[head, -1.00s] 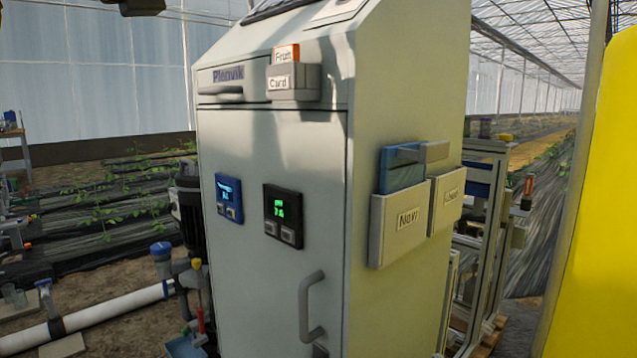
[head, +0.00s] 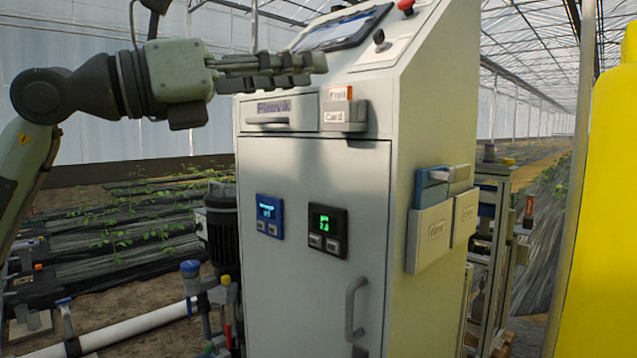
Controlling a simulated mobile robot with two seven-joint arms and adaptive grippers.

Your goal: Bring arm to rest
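My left arm comes in from the left side. Its gripper (head: 316,68) is in front of the upper part of the grey cabinet (head: 300,190), with its fingers pointing right. I see the fingers from the side, one overlapping the other, so I cannot tell whether they are open or shut. No held object shows. My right gripper is not in view.
The cabinet has a sloped screen (head: 340,30), a red button (head: 406,6), a card holder (head: 344,117), blue (head: 270,216) and black (head: 327,231) displays, a door handle (head: 354,309) and side pockets (head: 430,236). A yellow surface (head: 600,200) fills the right edge.

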